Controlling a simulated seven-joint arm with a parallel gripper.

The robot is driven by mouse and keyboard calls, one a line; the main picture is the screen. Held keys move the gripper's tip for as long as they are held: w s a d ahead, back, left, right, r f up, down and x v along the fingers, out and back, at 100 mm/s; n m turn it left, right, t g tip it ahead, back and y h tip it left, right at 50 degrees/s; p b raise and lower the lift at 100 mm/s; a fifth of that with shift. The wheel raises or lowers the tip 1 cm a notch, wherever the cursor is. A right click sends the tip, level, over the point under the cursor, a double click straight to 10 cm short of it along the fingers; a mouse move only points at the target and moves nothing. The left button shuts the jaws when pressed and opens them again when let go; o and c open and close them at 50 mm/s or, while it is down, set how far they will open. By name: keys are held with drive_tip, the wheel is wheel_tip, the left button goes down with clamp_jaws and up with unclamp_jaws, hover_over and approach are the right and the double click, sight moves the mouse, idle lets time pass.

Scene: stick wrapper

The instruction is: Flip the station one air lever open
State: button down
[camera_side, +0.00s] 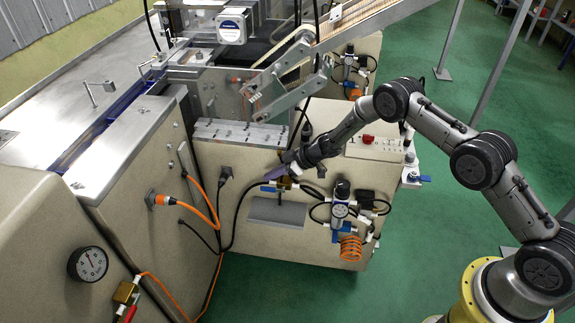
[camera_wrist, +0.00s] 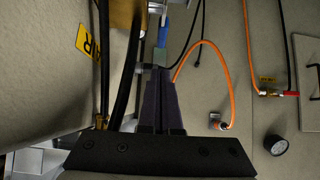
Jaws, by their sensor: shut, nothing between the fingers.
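In the side view the blue lever (camera_side: 268,188) is on the front of the cream machine, partly hidden by my gripper. My gripper (camera_side: 270,177) is at this lever, its dark purple fingers together and empty. In the wrist view my gripper (camera_wrist: 160,72) has its fingertips right at the lever's lower end. I cannot tell whether they touch. No station number is readable.
A regulator (camera_side: 340,210) with another blue lever (camera_side: 335,237) and an orange coiled hose (camera_side: 350,248) is right of my gripper. A black hose (camera_side: 238,205) and orange hoses (camera_side: 203,212) run to the left. Green floor (camera_side: 420,270) is open in front.

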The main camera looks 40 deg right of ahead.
drive_tip(key=w+a+r+v, duration=0.1)
drive_tip(key=v, duration=0.9)
wheel_tip(320, 180, up, 26)
drive_tip(key=t, duration=0.4)
drive_tip(key=s+d+r+m+t+h, duration=0.2)
drive_tip(key=s+r, duration=0.2)
drive_tip(key=r, duration=0.4)
drive_tip(key=s+d+r+m+t+h, duration=0.1)
drive_tip(key=s+d+r+h, duration=0.1)
drive_tip(key=s+r, duration=0.35)
drive_tip(key=s+d+r+m+g+h, duration=0.1)
drive_tip(key=s+d+r+m+h, duration=0.15)
drive_tip(key=s, duration=0.65)
drive_tip(key=s+d+r+m+h, duration=0.1)
drive_tip(key=s+d+m+h, duration=0.15)
drive_tip(key=s, duration=0.65)
drive_tip(key=s+a+f+m+g+y, duration=0.1)
drive_tip(key=s+f+g, duration=0.6)
drive_tip(key=s+f, duration=0.7)
drive_tip(key=shift+s+a+f+y, duration=0.25)
drive_tip(key=shift+s+a+y, duration=0.35)
drive_tip(key=shift+s, duration=0.55)
